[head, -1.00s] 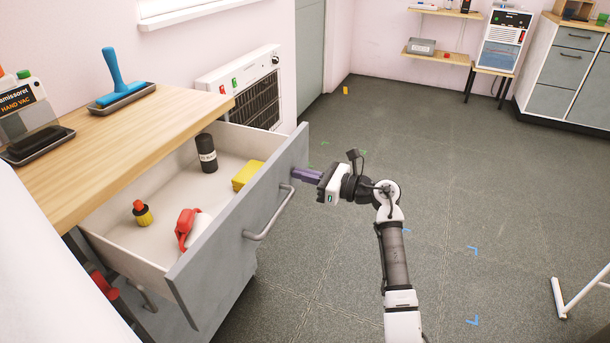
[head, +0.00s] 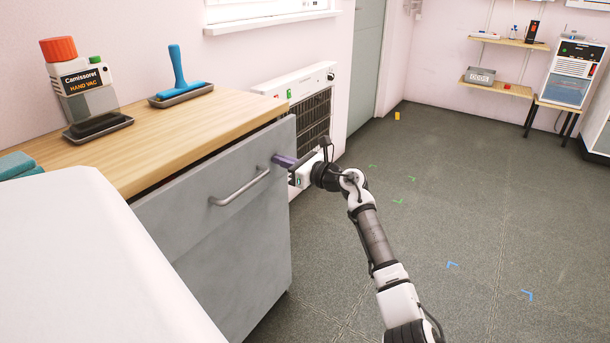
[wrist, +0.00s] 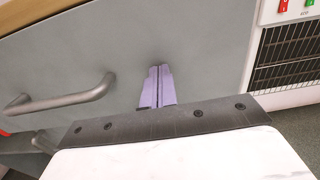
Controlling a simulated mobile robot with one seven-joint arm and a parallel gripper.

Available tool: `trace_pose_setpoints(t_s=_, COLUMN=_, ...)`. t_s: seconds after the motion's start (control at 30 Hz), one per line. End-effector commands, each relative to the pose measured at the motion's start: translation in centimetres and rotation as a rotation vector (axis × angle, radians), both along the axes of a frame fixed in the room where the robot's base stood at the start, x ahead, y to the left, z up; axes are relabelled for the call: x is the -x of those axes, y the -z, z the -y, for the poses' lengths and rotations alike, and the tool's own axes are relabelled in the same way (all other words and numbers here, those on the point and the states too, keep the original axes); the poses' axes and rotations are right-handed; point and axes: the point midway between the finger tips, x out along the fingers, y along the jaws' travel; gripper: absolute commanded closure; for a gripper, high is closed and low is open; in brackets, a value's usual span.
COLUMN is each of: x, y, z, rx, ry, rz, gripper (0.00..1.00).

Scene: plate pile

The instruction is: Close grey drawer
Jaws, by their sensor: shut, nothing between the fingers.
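The grey drawer (head: 235,165) is at the left under the wooden counter, and its front sits close to the counter edge. Its inside is hidden; a thin dark gap shows along its top, and I cannot tell if it is fully flush. Its bar handle (head: 240,187) faces the room and also shows in the wrist view (wrist: 62,100). My gripper (head: 277,159) has its purple fingers shut and empty, right of the handle. In the wrist view the fingertips (wrist: 158,68) lie together against or very near the grey front.
A white heater (head: 305,100) stands against the wall beyond the drawer. A white surface (head: 90,260) fills the lower left.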

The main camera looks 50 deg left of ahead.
Motion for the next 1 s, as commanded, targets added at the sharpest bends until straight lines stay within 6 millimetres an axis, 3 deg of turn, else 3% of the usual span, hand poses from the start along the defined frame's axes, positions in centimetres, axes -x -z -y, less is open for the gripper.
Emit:
trace_pose_setpoints(t_s=0.1, x=0.5, y=0.2, z=-1.9, rx=0.002, ry=-0.001, rz=0.001, gripper=1.0)
trace_pose_setpoints(t_s=0.3, x=0.9, y=0.0, z=-3.7, rx=0.0, ry=-0.001, rz=0.002, gripper=1.0)
trace_pose_setpoints(t_s=1.0, x=1.2, y=-0.2, z=-4.3, rx=-0.003, ry=-0.002, rz=0.002, gripper=1.0)
